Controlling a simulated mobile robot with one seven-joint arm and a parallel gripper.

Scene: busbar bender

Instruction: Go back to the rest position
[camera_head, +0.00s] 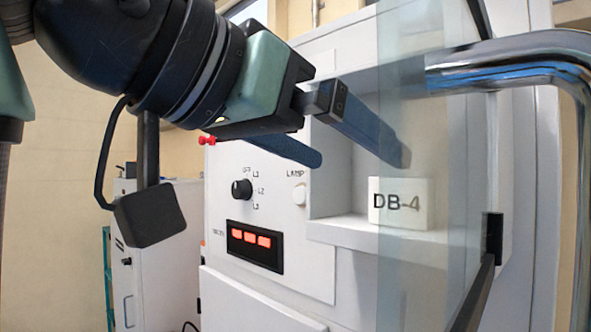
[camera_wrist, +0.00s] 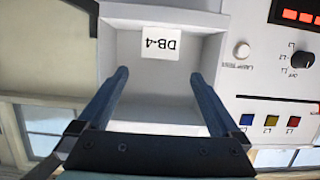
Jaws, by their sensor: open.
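My gripper (camera_head: 358,160) is open and empty, its two long dark blue fingers spread wide. It is held up in front of a light grey cabinet (camera_head: 225,285), at the height of a square recess (camera_head: 330,165). In the wrist view my gripper (camera_wrist: 160,75) points at the recess (camera_wrist: 185,105), with one finger towards each side and nothing between them. A white DB-4 label (camera_head: 401,203) shows at the recess; it also appears upside down in the wrist view (camera_wrist: 160,43). I cannot tell whether the fingertips reach inside the recess.
A clear panel (camera_head: 425,275) stands upright at the right, overlapping one fingertip in the head view. A shiny metal tube (camera_head: 510,62) bends beside it. A rotary knob (camera_head: 241,189), lamp button (camera_head: 299,194) and red-lit display (camera_head: 255,247) sit left of the recess. Another cabinet (camera_head: 165,265) stands behind.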

